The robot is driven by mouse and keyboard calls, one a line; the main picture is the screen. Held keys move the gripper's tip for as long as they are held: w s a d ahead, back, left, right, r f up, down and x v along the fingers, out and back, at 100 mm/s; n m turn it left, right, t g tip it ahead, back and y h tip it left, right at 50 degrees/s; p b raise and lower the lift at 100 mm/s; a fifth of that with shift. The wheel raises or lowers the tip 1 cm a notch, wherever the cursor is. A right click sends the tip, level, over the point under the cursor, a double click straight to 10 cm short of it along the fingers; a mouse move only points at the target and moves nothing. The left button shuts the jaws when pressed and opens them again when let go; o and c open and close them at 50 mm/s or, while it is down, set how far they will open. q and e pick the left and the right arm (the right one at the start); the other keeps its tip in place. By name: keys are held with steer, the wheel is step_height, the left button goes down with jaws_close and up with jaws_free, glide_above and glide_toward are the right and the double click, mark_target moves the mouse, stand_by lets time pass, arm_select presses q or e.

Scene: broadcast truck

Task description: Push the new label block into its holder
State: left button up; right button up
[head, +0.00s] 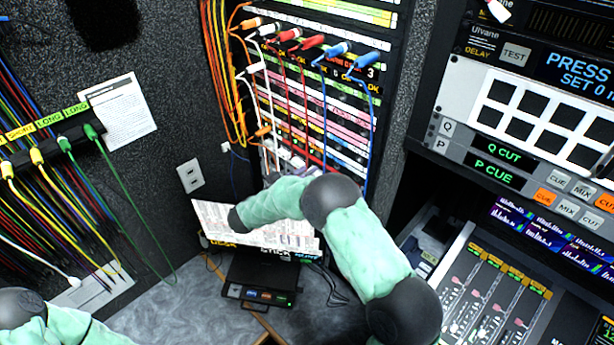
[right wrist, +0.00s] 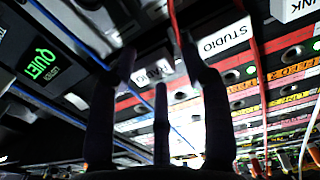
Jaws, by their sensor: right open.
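My right gripper (right wrist: 160,65) is open in the right wrist view, its dark fingers pointing up at a patch panel. A white block lettered RADIO (right wrist: 152,72) shows between the fingers, tilted; I cannot tell whether a finger touches it. A white label lettered STUDIO (right wrist: 225,38) is just beyond the right finger. I cannot tell which block is the new label or which slot is its holder.
Blue and red cables cross the panel close to my fingers. A printed sheet (head: 258,228) stands above a small black box (head: 262,280). A mixer console (head: 490,300) is at the right. Colored cables (head: 50,200) hang from the left wall.

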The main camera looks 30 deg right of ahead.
steer(key=v, duration=1.1)
steer(key=shift+a, duration=0.35)
steer(key=shift+s, duration=0.15)
